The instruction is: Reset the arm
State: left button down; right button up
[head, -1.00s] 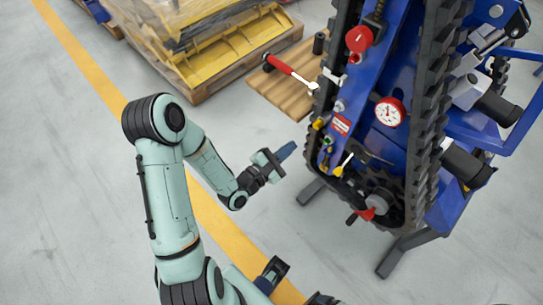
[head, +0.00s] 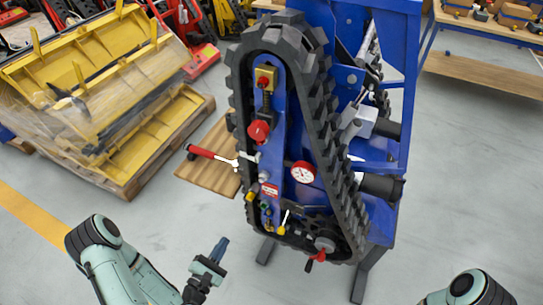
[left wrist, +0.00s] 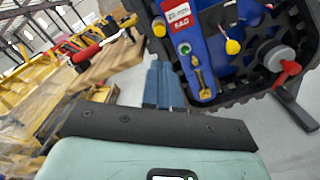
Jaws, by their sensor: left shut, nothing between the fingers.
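My left arm (head: 95,245) comes in at the lower left of the head view. Its left gripper (head: 221,246) is shut and empty, its blue fingers pointing up and to the right, over the floor in front of the tracked carrier. In the left wrist view the blue fingers (left wrist: 163,85) lie together with nothing between them. A piece of my right arm (head: 470,288) shows at the bottom right edge of the head view. The right gripper is out of view.
A blue tracked carrier (head: 281,130) with black track stands upright on dark legs. A wooden board (head: 215,175) holds a red-handled tool (head: 210,154). A pallet (head: 150,165) with yellow parts is at left, a workbench (head: 490,22) at upper right. Floor at right is clear.

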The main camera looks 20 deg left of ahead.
pick_arm(q)
jog(key=s+d+f+m+g+h, duration=0.1)
jog(key=d+f+m+g, duration=0.35)
jog(key=f+m, duration=0.2)
jog(key=s+d+f+m+g+h, duration=0.1)
jog(key=d+f+m+g+h, duration=0.1)
jog(key=d+f+m+g, duration=0.35)
jog(key=s+d+f+m+g, duration=0.2)
jog(key=s+f+m+g, duration=0.1)
jog(key=s+m, duration=0.3)
jog(key=s+d+f+m+g, duration=0.2)
jog(key=s+f+m+g, duration=0.2)
jog(key=s+m+g, duration=0.1)
jog(key=shift+s+d+f+m+g, duration=0.25)
jog(key=shift+s+m+g, duration=0.2)
jog(key=shift+s, duration=0.2)
